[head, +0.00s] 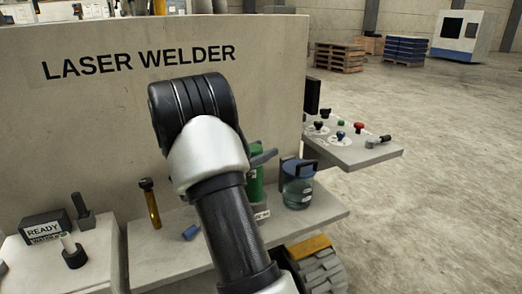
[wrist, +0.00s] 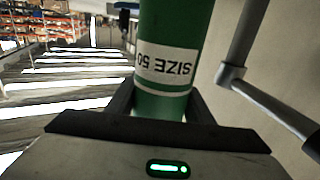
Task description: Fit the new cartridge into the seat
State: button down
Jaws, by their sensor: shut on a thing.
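A green cartridge (wrist: 172,30) with a white upside-down "SIZE 50" label stands between the fingers of my gripper (wrist: 160,106) in the wrist view. The fingers are shut on its sides. In the head view a green cylinder (head: 257,186) shows just right of my arm, partly hidden by it; it looks like the same cartridge. My gripper is hidden behind my arm there. The seat cannot be made out, so I cannot tell whether the cartridge touches it.
A grey bent lever (wrist: 233,72) stands close right of the cartridge. A "READY" box (head: 43,229) is at left. The laser welder panel (head: 100,120) rises behind.

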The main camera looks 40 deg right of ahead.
jog(key=shift+f+b, duration=2.05)
jog(key=shift+f, duration=1.65)
jog(key=c, duration=0.8)
grip_release()
jog(key=shift+f, duration=0.1)
jog(key=shift+a, duration=0.1)
jog(key=p, duration=0.3)
send_near(261, 171)
jog(key=w+a, duration=0.1)
jog(key=a+f, duration=0.1)
jog(key=a, duration=0.1)
jog(key=w+a+f, duration=0.1)
jog(key=shift+w+a+f, duration=0.2)
jog(key=shift+w+a, duration=0.1)
jog(key=shift+a, duration=0.05)
